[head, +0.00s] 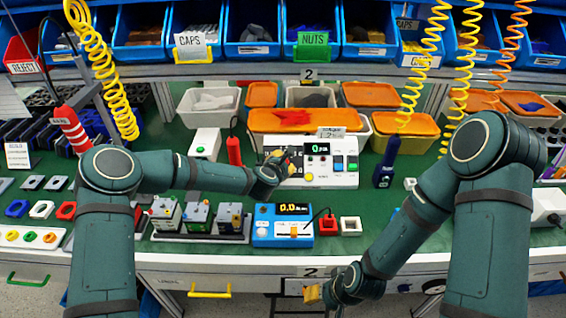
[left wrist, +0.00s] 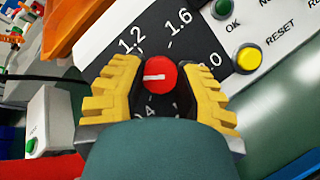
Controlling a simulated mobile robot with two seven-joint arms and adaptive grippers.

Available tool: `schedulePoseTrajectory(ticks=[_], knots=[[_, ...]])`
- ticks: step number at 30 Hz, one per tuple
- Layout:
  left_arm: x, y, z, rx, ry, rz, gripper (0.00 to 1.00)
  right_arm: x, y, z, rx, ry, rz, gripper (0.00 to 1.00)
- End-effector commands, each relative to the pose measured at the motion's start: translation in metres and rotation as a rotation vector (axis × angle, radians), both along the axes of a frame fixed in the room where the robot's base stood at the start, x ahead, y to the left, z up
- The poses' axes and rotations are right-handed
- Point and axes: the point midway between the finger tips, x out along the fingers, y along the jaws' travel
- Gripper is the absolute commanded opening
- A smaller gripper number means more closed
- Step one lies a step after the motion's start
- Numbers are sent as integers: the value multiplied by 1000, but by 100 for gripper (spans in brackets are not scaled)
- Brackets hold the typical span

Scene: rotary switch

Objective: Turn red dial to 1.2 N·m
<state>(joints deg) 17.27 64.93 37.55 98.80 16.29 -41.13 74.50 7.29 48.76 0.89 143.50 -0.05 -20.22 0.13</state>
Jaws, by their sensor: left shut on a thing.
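The red dial (left wrist: 160,76) is in the middle of the left wrist view, on a black scale plate (left wrist: 200,42). Its white mark lies roughly level, toward the left finger. The 1.2 label is above left of the dial and 1.6 above right. My left gripper (left wrist: 158,88) has one yellow finger on each side of the dial and is shut on it. In the head view this gripper (head: 283,161) is at the left part of the white panel box (head: 322,178) and covers the dial. My right gripper (head: 312,294) is low at the bench's front edge, away from the box.
A blue device (head: 283,236) with a lit display stands in front of the box. A fixture row (head: 200,220) is left of it, and a dark blue screwdriver (head: 386,162) hangs right of the box. Orange-lidded bins (head: 292,120) stand behind. Green bench (head: 450,240) is partly clear.

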Motion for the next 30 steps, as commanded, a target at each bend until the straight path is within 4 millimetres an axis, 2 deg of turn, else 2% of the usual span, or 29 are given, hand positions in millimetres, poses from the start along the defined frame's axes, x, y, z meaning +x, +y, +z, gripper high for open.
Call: schedulePoseTrajectory(ticks=[18, 30], knots=[[3, 0, 6, 412, -7, -408, 0, -4, 1, 21, 1, 9, 2, 47], [3, -1, 5, 597, -6, -596, 0, -4, 0, 38, 2, 9, -1, 47]])
